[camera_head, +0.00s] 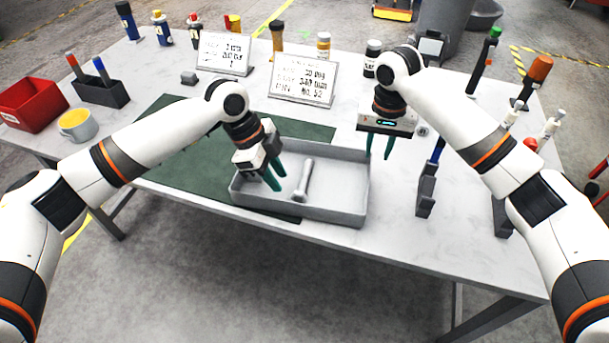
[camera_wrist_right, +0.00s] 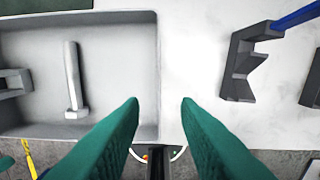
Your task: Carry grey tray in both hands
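The grey tray (camera_head: 335,213) lies on the table, its left part over a dark green mat. A grey bolt-shaped casting (camera_head: 304,181) lies in it; it also shows in the right wrist view (camera_wrist_right: 73,80). My left gripper (camera_head: 279,182) is over the tray's left part with its green fingers apart; contact with the tray cannot be told. My right gripper (camera_head: 378,148) is open and empty, by the tray's far right corner. In the right wrist view the tray's right wall (camera_wrist_right: 157,60) lines up between my open fingers (camera_wrist_right: 160,103).
A dark bracket (camera_head: 427,188) stands right of the tray; it also shows in the right wrist view (camera_wrist_right: 245,62). A grey part (camera_wrist_right: 14,82) is cut off at that view's left edge.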

